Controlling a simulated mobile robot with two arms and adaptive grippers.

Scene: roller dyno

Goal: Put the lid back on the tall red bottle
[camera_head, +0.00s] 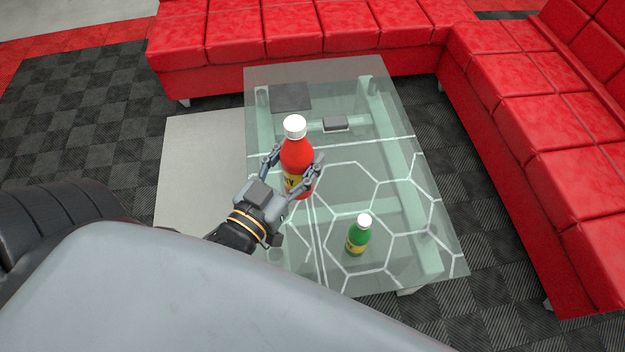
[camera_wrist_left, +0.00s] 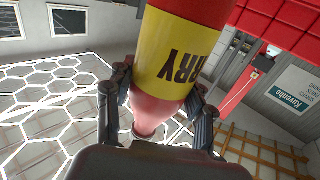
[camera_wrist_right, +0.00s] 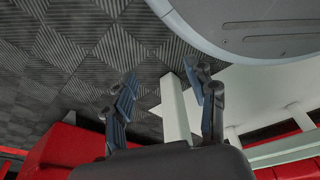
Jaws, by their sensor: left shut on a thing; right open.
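The tall red bottle (camera_head: 297,156) has a yellow label and stands upright over the glass table, with a white lid (camera_head: 294,127) on its top. My left gripper (camera_head: 295,166) is shut around its body. In the left wrist view the bottle (camera_wrist_left: 180,60) is between the fingers, and its neck points down in the picture. Whether its base touches the glass is unclear. A smaller green bottle (camera_head: 358,238) with a white cap (camera_head: 364,220) stands on the table to the right. My right gripper (camera_wrist_right: 163,82) is open and empty, seen only in the right wrist view.
The glass table (camera_head: 400,185) has white hexagon lines. A small dark box (camera_head: 335,124) and a dark flat square (camera_head: 290,97) show towards its far end. Red sofas (camera_head: 330,30) line the back and right. The table's middle right is clear.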

